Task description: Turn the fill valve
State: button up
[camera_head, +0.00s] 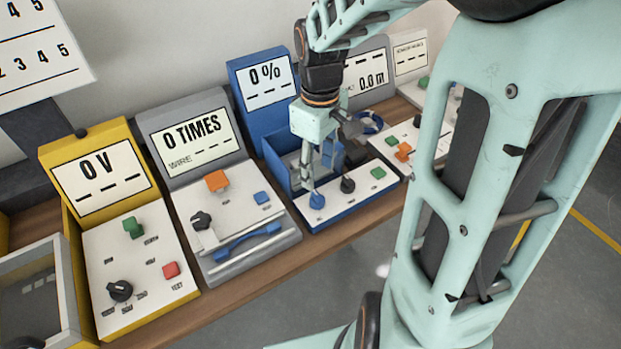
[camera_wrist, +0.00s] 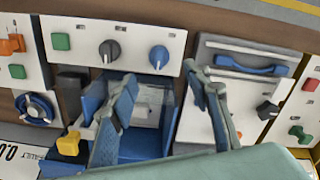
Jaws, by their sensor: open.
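The blue station (camera_head: 340,212) has a "0 %" display (camera_head: 267,79). Its front panel carries a small blue knob (camera_head: 317,201), a black knob (camera_head: 347,185) and a green button (camera_head: 378,173). The label marking the fill valve is too small to read. My gripper (camera_head: 318,181) points down over this station, close to the blue knob. In the wrist view my gripper (camera_wrist: 160,74) is open and empty, and the blue knob (camera_wrist: 158,56) lies just beyond the gap between the fingertips. The black knob (camera_wrist: 109,50) is left of it. Contact with the blue knob cannot be told.
Left of it stands a grey "0 TIMES" station (camera_head: 228,235) with a blue handle, then a yellow "0 V" station (camera_head: 150,292). To the right, another station has a blue ring (camera_head: 369,122). A recessed blue bin (camera_wrist: 146,140) lies beneath my fingers.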

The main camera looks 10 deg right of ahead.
aim_at(317, 195)
notch_tip(317, 195, down, 10)
jog(key=shift+b, duration=0.5)
jog(key=shift+w, duration=0.1)
jog(key=c, duration=1.2)
